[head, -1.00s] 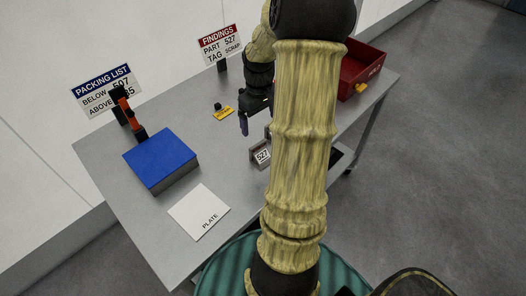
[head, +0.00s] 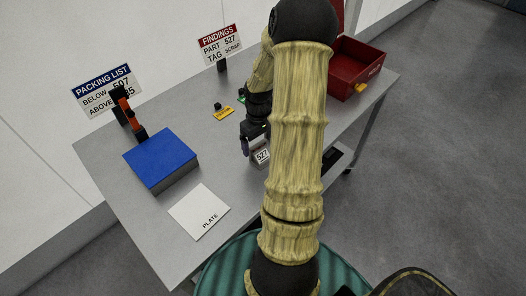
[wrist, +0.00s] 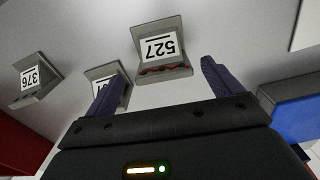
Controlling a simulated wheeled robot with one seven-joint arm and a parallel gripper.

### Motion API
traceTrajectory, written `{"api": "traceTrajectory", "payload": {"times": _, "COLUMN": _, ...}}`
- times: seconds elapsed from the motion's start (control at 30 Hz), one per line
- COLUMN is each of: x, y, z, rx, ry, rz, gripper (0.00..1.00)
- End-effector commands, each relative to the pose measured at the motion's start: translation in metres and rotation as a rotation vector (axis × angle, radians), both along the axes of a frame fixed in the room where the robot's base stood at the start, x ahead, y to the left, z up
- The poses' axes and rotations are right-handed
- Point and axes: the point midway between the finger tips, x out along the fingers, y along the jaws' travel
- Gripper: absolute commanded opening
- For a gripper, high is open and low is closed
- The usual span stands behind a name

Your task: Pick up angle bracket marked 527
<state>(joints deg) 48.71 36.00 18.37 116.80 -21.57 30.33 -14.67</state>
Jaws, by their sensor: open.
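The angle bracket marked 527 (wrist: 160,48) is grey with a white label and stands on the table. In the wrist view it is just ahead of my gripper (wrist: 162,74), in the gap between the two dark fingers. A wavy dark red line runs along its fold. In the head view the bracket (head: 262,157) sits right below and beside my gripper (head: 248,147), partly hidden by it. My gripper is open and empty. I cannot tell if a finger touches the bracket.
In the wrist view, a bracket with a partly hidden label (wrist: 101,72) is close by the left finger, and one marked 376 (wrist: 37,82) is farther left.

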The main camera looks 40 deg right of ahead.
Motion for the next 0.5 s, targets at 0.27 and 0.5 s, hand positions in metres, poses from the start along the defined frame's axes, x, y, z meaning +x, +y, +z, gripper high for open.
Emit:
{"api": "traceTrajectory", "payload": {"times": 0.27, "x": -0.001, "y": 0.003, "z": -0.039, "rx": 0.003, "ry": 0.002, "rz": -0.005, "gripper": 0.91}}
{"api": "traceTrajectory", "payload": {"times": 0.5, "x": -0.001, "y": 0.001, "z": -0.044, "rx": 0.001, "ry": 0.0, "rz": -0.009, "gripper": 0.91}}
